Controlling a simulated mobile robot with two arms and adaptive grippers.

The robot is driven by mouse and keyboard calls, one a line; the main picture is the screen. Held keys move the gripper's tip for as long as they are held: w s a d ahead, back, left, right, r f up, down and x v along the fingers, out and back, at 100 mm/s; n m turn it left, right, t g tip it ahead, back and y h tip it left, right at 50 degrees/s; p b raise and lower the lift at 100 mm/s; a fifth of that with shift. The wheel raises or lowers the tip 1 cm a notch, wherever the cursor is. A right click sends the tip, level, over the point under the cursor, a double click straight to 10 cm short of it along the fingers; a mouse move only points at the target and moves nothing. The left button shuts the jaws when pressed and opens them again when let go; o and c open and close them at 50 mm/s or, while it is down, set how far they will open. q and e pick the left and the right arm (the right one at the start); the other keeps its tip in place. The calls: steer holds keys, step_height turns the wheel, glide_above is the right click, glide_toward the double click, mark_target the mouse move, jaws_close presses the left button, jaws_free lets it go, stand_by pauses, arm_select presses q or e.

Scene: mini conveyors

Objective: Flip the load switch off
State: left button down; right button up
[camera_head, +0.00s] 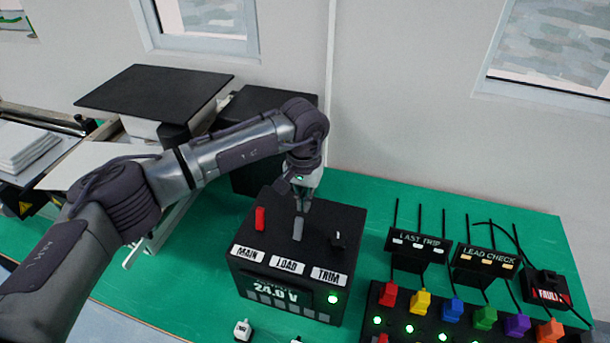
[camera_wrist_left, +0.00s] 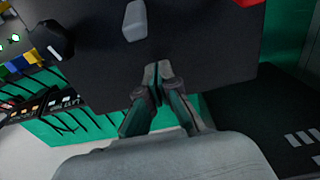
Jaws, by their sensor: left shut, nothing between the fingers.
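The black power box (camera_head: 262,263) stands on the green table, with labels MAIN, LOAD and TRIM along its front. The load switch (camera_head: 297,229) is a grey lever behind the LOAD label. It also shows in the left wrist view (camera_wrist_left: 134,20), ahead of the fingertips. My left gripper (camera_head: 303,205) is shut and empty just above and behind this lever. In the left wrist view its closed fingertips (camera_wrist_left: 157,72) are over the box top, with a gap to the lever. The right gripper is out of view.
A red MAIN lever (camera_head: 260,219) and a black TRIM knob (camera_head: 338,240) flank the grey lever. The box display (camera_head: 274,288) reads 24.0 V, and a green lamp (camera_head: 333,298) is lit. Several colored connectors stand on a black panel (camera_head: 405,320) to the right.

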arm_select(q)
steer(key=shift+s+a+r+p, duration=0.2)
steer(key=shift+s+r+p, duration=0.1)
steer(key=shift+s, duration=0.2)
steer(key=shift+s+a+r+p, duration=0.15)
steer(key=shift+s+r+p, duration=0.15)
steer(key=shift+s, duration=0.15)
steer(key=shift+s+a, duration=0.15)
steer(key=shift+s, duration=0.25)
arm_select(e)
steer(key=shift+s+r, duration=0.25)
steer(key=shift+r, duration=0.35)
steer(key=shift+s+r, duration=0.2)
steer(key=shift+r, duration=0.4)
arm_select(q)
steer(key=shift+w, duration=0.1)
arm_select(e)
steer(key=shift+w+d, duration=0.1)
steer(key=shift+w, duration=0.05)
